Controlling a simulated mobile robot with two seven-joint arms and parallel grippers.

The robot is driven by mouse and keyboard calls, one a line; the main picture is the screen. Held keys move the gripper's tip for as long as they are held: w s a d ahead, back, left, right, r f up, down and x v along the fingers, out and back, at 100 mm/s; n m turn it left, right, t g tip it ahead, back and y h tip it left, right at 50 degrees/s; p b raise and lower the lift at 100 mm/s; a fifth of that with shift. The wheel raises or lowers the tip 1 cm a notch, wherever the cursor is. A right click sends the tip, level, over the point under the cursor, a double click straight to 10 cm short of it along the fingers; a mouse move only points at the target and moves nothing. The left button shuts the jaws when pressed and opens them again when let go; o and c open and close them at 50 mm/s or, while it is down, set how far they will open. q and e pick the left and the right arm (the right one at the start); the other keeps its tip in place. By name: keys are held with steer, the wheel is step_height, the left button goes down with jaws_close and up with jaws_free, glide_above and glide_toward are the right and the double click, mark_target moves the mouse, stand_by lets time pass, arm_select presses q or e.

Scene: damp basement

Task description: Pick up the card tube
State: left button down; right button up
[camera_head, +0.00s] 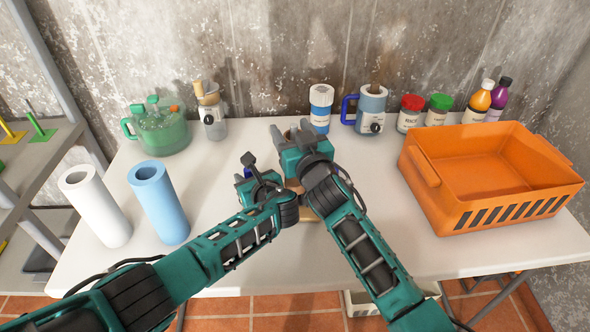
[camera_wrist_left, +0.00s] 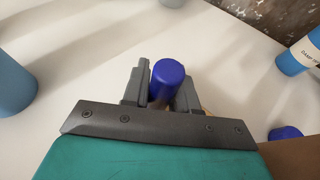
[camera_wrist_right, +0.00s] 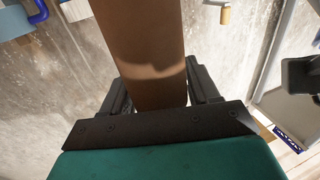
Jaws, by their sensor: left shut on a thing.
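The card tube (camera_wrist_right: 142,50) is a plain brown cylinder filling the middle of the right wrist view. It runs between the fingers of my right gripper (camera_wrist_right: 160,88), which stand wide apart, one on each side of it. In the head view my right gripper (camera_head: 292,138) is over the middle of the table, and my arms hide most of the tube. My left gripper (camera_wrist_left: 163,90) is shut on a small blue cylinder (camera_wrist_left: 167,82). In the head view the left gripper (camera_head: 252,172) is just left of the right one.
An orange crate (camera_head: 480,207) stands at the right. White (camera_head: 96,207) and light-blue (camera_head: 160,203) rolls stand at the left. A green can (camera_head: 160,130), a jar (camera_head: 211,115), a blue-labelled bottle (camera_head: 320,110), a mug (camera_head: 370,110) and several bottles line the back.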

steer(key=c, duration=0.9)
steer(key=shift+c, duration=0.2)
step_height(320, 180, up, 28)
arm_select(q)
steer(key=c, duration=0.8)
jaws_free()
